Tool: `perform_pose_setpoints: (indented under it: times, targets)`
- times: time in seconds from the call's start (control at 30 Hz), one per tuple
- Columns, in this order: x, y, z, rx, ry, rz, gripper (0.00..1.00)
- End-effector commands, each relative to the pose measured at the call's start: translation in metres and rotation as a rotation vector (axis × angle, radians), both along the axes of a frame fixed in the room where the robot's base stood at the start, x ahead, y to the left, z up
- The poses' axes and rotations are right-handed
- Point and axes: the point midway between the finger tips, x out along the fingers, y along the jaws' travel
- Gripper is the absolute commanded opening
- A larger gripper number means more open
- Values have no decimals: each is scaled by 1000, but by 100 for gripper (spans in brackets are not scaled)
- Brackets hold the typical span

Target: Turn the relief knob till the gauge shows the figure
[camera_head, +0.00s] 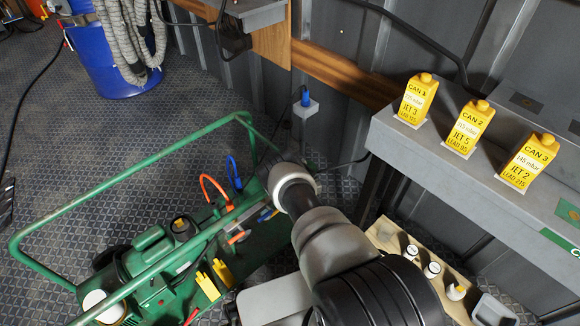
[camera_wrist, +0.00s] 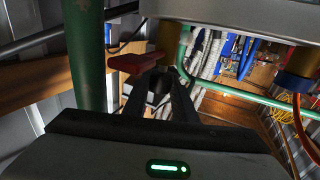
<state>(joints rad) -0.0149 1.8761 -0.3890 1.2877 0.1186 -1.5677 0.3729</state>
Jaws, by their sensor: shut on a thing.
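In the wrist view my gripper (camera_wrist: 160,84) is shut at the red relief knob (camera_wrist: 134,63), which sticks out to the left of the dark fingertips. The fingers hide part of the knob. A brass fitting (camera_wrist: 169,38) shows right behind it, under a grey housing (camera_wrist: 225,14). In the head view my arm reaches down over the green-framed machine (camera_head: 170,265), and my own wrist hides the knob and fingertips. I cannot make out a gauge face or its reading in either view.
The green tube frame (camera_head: 75,205) surrounds the machine, with an orange hose (camera_head: 208,186) and a blue hose (camera_head: 234,170) near my wrist. Yellow cans, can 1 (camera_head: 417,98), can 2 (camera_head: 468,128) and can 3 (camera_head: 528,162), stand on the grey bench (camera_head: 400,140) at right.

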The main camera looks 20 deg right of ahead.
Motion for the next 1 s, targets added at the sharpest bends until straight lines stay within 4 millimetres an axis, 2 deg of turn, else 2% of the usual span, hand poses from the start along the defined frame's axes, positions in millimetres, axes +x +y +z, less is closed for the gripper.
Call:
perform_pose_setpoints:
  times: [0.4, 0.93, 0.97, 1.0]
  targets:
    - [2, -1, 1, -2, -4, 187, 2]
    - [2, 0, 2, -1, -6, 211, 2]
    - [3, 0, 2, -1, -6, 211, 28]
    - [2, 0, 2, -1, -6, 211, 35]
